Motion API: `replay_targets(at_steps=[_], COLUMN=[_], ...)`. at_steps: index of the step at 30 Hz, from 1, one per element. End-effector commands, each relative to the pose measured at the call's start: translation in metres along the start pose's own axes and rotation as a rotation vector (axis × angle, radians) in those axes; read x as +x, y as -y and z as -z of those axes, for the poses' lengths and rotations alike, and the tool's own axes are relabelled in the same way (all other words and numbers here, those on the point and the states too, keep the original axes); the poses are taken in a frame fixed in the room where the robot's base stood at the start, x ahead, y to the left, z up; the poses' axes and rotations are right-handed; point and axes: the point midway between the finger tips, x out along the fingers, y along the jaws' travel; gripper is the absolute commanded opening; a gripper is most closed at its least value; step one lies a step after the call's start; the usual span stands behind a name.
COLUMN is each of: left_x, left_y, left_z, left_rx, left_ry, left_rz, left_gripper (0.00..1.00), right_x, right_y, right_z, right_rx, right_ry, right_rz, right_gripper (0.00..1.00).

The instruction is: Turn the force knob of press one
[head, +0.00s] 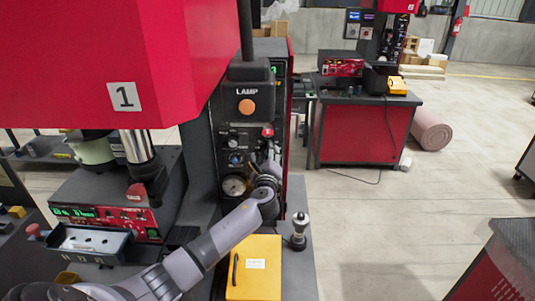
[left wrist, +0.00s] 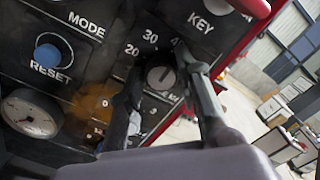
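Press one (head: 120,60) is the big red machine marked 1 at the left of the head view. Its black control panel (head: 236,142) faces me. In the left wrist view a round dark knob (left wrist: 161,77) with a pale grip bar sits in a number scale showing 20 and 30; I take it for the force knob. My left gripper (head: 268,170) is at the panel's lower right, in front of the knob in the head view. In the left wrist view its fingers (left wrist: 160,85) stand apart on either side of the knob; contact cannot be told. My right gripper is not in view.
A blue RESET button (left wrist: 47,56), a gauge (left wrist: 31,113) and a KEY switch (left wrist: 218,6) surround the knob. Open floor (head: 410,200) lies to the right.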

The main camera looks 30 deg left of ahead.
Motion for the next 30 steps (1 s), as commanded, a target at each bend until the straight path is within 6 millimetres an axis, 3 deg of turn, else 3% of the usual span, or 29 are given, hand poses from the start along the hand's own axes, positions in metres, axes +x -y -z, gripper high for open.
replay_targets(at_steps=[6,18,23,30], left_x=[0.000,-0.004,-0.025,-0.073], left_y=[0.001,0.001,0.000,0.000], left_z=[-0.001,-0.002,-0.001,0.000], left_rx=[-0.001,-0.001,-0.001,-0.002], left_ry=[0.002,0.003,0.001,0.000], left_rz=[0.001,0.002,0.002,0.002], left_gripper=[0.48,0.48,0.48,0.48], right_x=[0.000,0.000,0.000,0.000], right_y=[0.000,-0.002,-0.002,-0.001], right_z=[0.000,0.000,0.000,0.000], right_rx=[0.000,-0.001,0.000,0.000], right_ry=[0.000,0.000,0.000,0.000], right_rz=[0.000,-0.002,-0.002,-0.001], right_gripper=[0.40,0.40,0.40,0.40])
